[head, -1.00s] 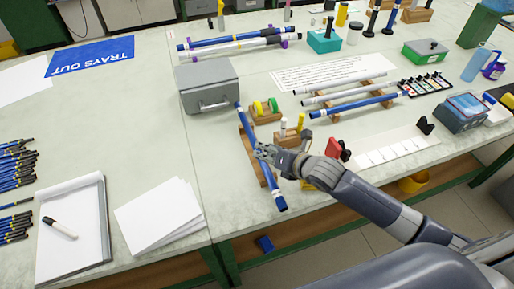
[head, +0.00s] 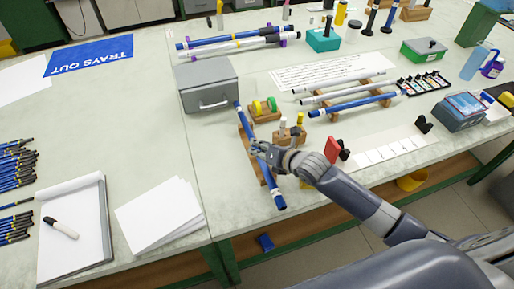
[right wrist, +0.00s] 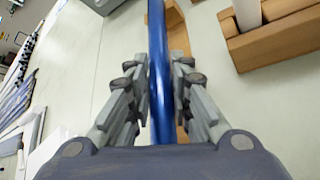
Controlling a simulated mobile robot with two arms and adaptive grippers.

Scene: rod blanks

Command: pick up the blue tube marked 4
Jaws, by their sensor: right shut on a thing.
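A long blue tube (head: 273,187) lies on a wooden rest (head: 246,146) near the front of the bench, beside the grey box. My right gripper (head: 257,149) is at the middle of this tube. In the right wrist view the blue tube (right wrist: 158,70) runs between the two fingers of my right gripper (right wrist: 159,88), which are shut on it. A mark 4 on it cannot be read. Another blue tube (head: 350,105) lies with white tubes (head: 345,92) on a second rack. My left gripper is not in view.
A grey box (head: 208,86) stands at the tube's far end. White sheets (head: 160,217) lie to the left, with bare bench between.

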